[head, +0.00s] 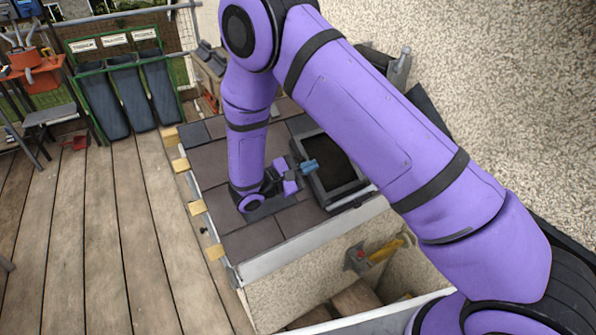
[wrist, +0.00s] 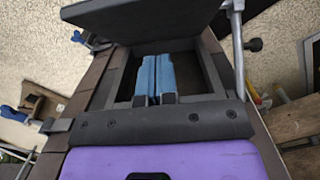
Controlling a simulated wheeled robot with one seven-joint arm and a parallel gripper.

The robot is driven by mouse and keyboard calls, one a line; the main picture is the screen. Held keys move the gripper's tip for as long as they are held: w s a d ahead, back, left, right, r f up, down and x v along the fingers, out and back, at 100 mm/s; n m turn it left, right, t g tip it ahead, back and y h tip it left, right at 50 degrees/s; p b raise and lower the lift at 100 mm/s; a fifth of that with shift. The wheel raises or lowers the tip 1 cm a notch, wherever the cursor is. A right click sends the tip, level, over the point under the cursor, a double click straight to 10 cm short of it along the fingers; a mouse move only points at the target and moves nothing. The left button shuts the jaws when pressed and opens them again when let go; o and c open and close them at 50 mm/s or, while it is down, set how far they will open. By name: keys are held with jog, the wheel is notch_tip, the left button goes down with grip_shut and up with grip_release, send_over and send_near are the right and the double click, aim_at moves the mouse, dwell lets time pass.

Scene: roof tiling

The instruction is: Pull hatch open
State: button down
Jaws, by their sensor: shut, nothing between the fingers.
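The hatch (head: 316,188) is a dark square frame set in the roof tiles, with a dark opening inside it. In the wrist view, a dark flat lid (wrist: 140,18) stands raised beyond the opening, and the near frame edge (wrist: 205,95) shows around it. My gripper (head: 309,166) reaches over the left side of the hatch frame in the head view. Its blue fingers (wrist: 153,78) are shut together with nothing between them, over the opening. They appear apart from the lid. My purple arm hides part of the hatch's right side in the head view.
Dark tiles (head: 245,243) surround the hatch. A hammer (head: 375,252) lies in the pale recess below the roof's near edge. A green rack with dark bins (head: 124,95) stands at the back left. The plank floor (head: 105,220) at left is mostly clear. A metal stay (wrist: 237,40) stands right of the lid.

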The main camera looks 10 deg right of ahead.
jog(key=d+r, duration=0.3)
jog(key=d, duration=0.3)
jog(key=shift+d, duration=0.35)
jog(key=shift+w+d, duration=0.1)
